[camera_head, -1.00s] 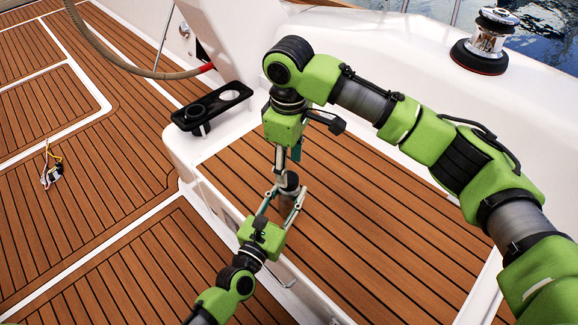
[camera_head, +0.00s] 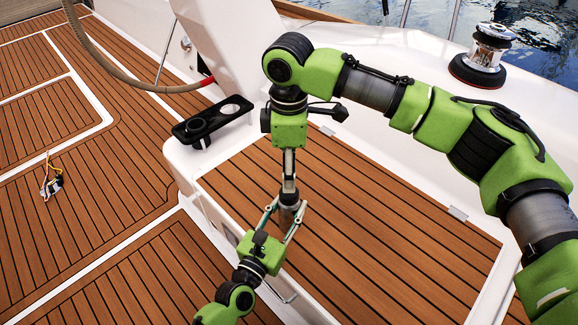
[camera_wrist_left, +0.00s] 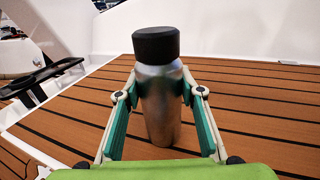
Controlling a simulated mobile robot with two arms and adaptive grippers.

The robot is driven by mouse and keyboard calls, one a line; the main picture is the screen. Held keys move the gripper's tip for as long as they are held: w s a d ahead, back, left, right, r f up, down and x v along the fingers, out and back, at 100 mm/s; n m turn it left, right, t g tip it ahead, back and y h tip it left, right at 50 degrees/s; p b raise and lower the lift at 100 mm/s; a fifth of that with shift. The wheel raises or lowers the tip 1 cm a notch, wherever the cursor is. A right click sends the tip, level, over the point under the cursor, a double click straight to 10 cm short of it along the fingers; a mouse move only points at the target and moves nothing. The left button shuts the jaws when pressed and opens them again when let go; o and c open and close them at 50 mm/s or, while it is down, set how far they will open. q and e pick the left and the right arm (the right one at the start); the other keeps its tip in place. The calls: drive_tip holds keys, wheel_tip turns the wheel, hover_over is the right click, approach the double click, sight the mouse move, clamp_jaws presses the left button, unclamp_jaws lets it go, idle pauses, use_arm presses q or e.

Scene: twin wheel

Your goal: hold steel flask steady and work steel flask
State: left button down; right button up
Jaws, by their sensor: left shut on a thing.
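The steel flask (camera_head: 288,215) stands upright on the teak seat (camera_head: 390,235). The left wrist view shows its brushed metal body (camera_wrist_left: 162,115) and its black cap (camera_wrist_left: 156,43). My left gripper (camera_head: 283,217) is shut on the flask body, one finger on each side. The cap is clear of these fingers. My right gripper (camera_head: 289,182) points down over the flask and partly covers the cap in the head view. Its fingers line up one behind the other, so their opening is hidden. It does not show in the left wrist view.
A black cup holder (camera_head: 212,120) is on the white ledge at the seat's left. A chrome winch (camera_head: 487,55) stands at the back right. The teak right of the flask is clear.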

wheel_tip(320, 180, down, 8)
drive_tip(key=shift+r, duration=0.15)
idle(0.4)
drive_tip(key=c, duration=1.1)
drive_tip(key=shift+c, duration=0.2)
drive_tip(key=o, duration=1.3)
wheel_tip(320, 180, up, 12)
drive_tip(key=shift+r, duration=0.1)
